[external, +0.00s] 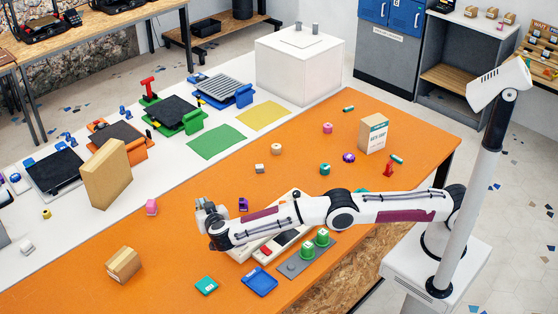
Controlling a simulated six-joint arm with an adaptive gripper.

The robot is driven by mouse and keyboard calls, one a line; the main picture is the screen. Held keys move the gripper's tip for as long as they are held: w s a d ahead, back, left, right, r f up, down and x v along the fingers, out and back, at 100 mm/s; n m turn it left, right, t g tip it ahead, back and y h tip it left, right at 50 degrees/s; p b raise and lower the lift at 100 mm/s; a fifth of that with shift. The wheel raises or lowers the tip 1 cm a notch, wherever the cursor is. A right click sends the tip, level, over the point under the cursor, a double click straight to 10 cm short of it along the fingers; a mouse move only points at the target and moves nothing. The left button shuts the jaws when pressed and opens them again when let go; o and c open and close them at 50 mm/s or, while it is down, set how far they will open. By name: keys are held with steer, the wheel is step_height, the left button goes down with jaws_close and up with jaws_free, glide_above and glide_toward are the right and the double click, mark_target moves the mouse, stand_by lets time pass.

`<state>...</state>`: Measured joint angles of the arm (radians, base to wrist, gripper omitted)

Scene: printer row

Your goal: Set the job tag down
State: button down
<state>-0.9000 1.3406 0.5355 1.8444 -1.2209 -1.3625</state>
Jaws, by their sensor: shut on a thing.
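My gripper (208,216) is at the end of my arm, which reaches left across the orange table (190,250). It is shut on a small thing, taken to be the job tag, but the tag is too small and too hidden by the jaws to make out. I cannot tell whether it touches the table.
A teal piece (206,286), a blue tray (260,281) and a grey plate with green knobs (297,266) lie in front. A cardboard box (124,264) stands left. Printers and green and yellow mats (216,142) line the white strip behind. Orange table between is partly clear.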

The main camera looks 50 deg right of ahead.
steer(key=shift+f, duration=0.1)
steer(key=shift+f, duration=3)
steer(key=shift+f, duration=1.9)
steer(key=shift+f, duration=0.15)
steer(key=c, duration=2)
jaws_free()
steer(key=shift+c, duration=0.2)
steer(key=shift+r, duration=0.2)
steer(key=shift+v, duration=6)
